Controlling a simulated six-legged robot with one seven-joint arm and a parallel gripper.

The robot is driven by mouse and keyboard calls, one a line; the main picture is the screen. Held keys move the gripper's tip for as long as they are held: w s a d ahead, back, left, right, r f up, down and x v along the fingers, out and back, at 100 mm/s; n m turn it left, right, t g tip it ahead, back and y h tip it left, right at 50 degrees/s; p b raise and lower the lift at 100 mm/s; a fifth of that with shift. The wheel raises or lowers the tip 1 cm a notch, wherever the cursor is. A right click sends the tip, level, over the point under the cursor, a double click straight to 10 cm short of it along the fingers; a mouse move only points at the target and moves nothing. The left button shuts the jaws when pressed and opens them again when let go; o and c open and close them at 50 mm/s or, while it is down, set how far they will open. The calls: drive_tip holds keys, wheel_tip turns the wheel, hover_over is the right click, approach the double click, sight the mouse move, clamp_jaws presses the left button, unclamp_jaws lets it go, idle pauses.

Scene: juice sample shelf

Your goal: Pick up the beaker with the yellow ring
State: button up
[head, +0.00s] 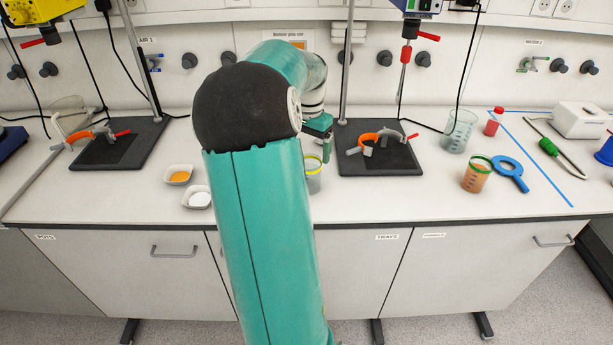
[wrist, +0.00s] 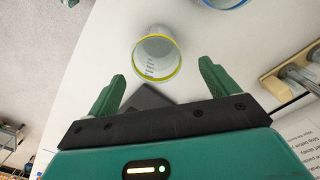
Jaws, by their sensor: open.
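The beaker with the yellow ring (head: 315,182) stands on the white bench in the head view, its left side partly hidden behind my arm. In the wrist view the clear beaker (wrist: 157,60) lies ahead of my gripper, between the lines of its two fingers, with its yellow rim facing the camera. My gripper (wrist: 162,74) is open and empty, with green fingers spread on either side. In the head view my gripper (head: 326,150) is close to the beaker. I cannot tell whether they touch.
Two weighing dishes, one with orange powder (head: 178,175) and one with white (head: 198,198), stand left of my arm. A dark stand base (head: 390,170) with a clamp is to the right.

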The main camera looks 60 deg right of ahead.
sight(309, 172)
wheel_tip(309, 172, down, 4)
drive_tip(key=shift+r, duration=0.25)
drive_tip(key=f, duration=0.5)
drive_tip(key=shift+s+a+f, duration=0.1)
drive_tip(key=shift+s+a, duration=0.1)
drive_tip(key=c, duration=1.3)
drive_tip(key=shift+o, duration=0.2)
drive_tip(key=shift+r, duration=0.2)
